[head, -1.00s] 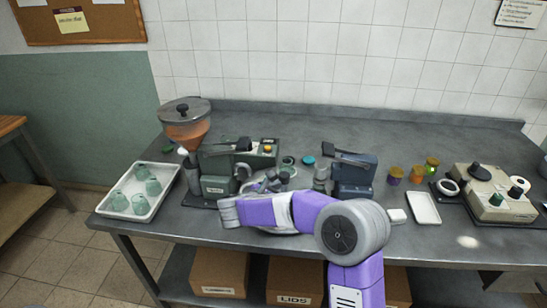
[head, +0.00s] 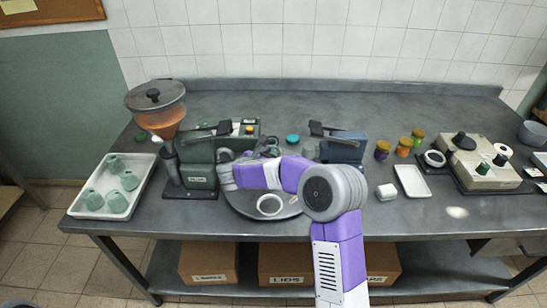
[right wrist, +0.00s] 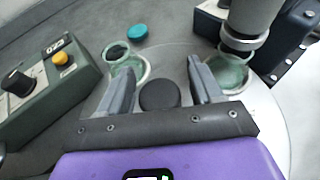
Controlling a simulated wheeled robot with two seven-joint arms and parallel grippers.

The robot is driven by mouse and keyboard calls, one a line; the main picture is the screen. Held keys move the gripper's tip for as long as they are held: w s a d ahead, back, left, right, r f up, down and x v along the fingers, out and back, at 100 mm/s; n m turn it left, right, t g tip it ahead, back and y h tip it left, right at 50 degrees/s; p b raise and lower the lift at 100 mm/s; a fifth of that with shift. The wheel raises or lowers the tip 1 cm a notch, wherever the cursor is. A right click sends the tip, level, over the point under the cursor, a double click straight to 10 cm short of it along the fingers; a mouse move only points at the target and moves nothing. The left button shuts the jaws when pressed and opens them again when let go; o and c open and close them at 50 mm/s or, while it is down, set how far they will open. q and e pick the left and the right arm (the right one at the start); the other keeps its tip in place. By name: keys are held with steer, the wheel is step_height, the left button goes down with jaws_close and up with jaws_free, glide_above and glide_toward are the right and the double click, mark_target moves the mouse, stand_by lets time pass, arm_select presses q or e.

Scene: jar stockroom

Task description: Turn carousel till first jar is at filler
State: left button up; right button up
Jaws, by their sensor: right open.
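The round grey carousel (head: 238,202) sits between the filler and the capper. The filler (head: 200,165), with an orange-filled hopper (head: 157,112), is at its left. My right gripper (right wrist: 163,82) is open, its fingers on either side of the carousel's black centre knob (right wrist: 160,96); contact cannot be told. In the head view my forearm and wrist partly hide the carousel. In the right wrist view one green glass jar (right wrist: 127,66) stands behind the left finger, and another (right wrist: 230,74) is under the capper's head (right wrist: 246,25). A pale ring (head: 270,206) shows at the carousel's front. My left gripper is out of view.
A white tray (head: 76,206) with several green jars is at the left. The table's back is clear.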

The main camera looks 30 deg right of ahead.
steer(key=shift+c, duration=0.4)
jaws_close()
